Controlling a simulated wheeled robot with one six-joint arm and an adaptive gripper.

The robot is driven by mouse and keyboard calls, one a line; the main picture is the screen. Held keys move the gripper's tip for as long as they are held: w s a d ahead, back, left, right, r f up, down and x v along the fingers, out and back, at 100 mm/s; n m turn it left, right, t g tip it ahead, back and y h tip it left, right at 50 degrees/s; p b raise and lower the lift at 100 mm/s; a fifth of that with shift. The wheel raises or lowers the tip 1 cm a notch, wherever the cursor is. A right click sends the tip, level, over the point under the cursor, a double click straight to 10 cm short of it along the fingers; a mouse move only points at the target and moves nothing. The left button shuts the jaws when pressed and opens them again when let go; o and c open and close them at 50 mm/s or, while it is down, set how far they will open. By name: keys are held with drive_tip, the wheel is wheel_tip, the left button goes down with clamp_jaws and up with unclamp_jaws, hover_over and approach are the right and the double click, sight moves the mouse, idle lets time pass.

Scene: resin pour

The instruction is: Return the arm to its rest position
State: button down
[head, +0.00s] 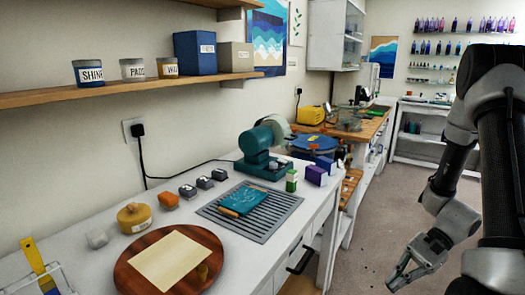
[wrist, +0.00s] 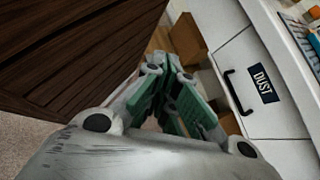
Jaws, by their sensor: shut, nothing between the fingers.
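My gripper (head: 400,277) hangs low over the floor at the right of the head view, clear of the white counter. My arm comes down from the upper right and bends at the elbow. In the wrist view my gripper (wrist: 170,72) has its fingers closed together with nothing between them. Beyond the fingertips are a white drawer front (wrist: 240,75) with a black handle and brown boxes (wrist: 188,38). The fingers look apart from these.
The white counter (head: 75,262) holds a round wooden board (head: 130,280), a grey ribbed mat (head: 280,213) and a teal machine (head: 256,143). Dark wood planks (wrist: 75,45) fill the wrist view's upper left. Bare floor (head: 375,215) lies between counter and arm.

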drive_tip(key=s+d+r+n+t+h, duration=0.1)
drive_tip(key=s+r+n+t+h, duration=0.1)
drive_tip(key=r, duration=0.7)
drive_tip(key=s+d+r+n+t+h, duration=0.1)
drive_tip(key=s+r+n+t+h, duration=0.1)
drive_tip(key=r+n+h, duration=0.3)
drive_tip(key=s+d+r+n+t+h, duration=0.1)
drive_tip(key=s+r+n+t+h, duration=0.1)
drive_tip(key=r, duration=1.1)
drive_tip(key=n+t+h, duration=0.1)
drive_tip(key=n+t, duration=0.1)
drive_tip(key=n, duration=0.1)
drive_tip(key=shift+s+r+h, duration=0.3)
drive_tip(key=shift+d, duration=0.1)
